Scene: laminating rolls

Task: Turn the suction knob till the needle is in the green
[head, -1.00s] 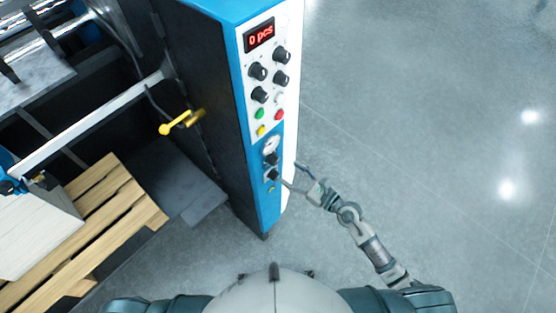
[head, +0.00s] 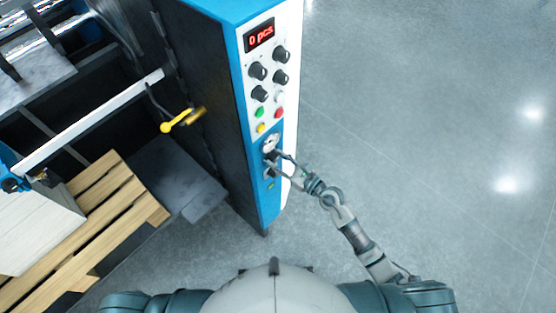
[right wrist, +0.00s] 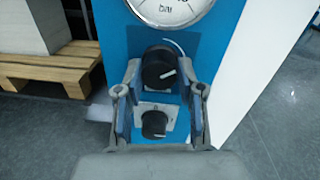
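My right gripper (head: 273,165) reaches the blue lower part of the machine's front panel. In the right wrist view, its two fingers (right wrist: 159,68) stand apart on either side of a black round knob (right wrist: 160,67) with a white mark. Small gaps seem to show between fingers and knob; contact is hard to tell. The pressure gauge (right wrist: 168,8), marked "bar", is just above this knob and cut off by the frame, so its needle and green zone are hidden there. The gauge (head: 271,143) is too small to read in the head view. My left gripper is out of view.
A second black knob (right wrist: 154,122) on a pale plate sits below, between the finger bases. Higher up are several black knobs, coloured buttons and a red display (head: 259,36) reading "0 pcs". A wooden pallet (head: 135,200) lies left; the floor at right is clear.

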